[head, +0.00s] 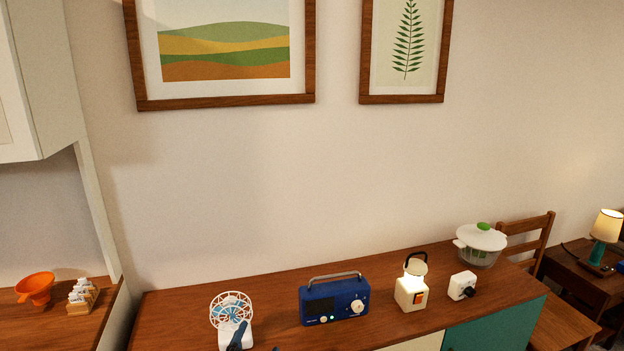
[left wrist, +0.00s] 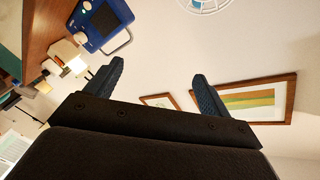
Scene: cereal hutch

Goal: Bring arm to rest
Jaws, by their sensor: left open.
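My left gripper (head: 257,344) shows only as dark blue fingertips at the bottom edge of the head view, in front of the wooden cabinet top and overlapping the base of the fan. In the left wrist view the left gripper (left wrist: 159,72) is open, its two fingers wide apart with only bare wall between them. It holds nothing. The rest of the left arm is out of the head view. My right gripper is in neither view.
On the cabinet top (head: 185,310) stand a white fan (head: 232,308), a blue radio (head: 335,301), a lit lantern (head: 411,290), a small white device (head: 461,286) and a white-lidded bowl (head: 480,246). An orange funnel (head: 35,288) sits left.

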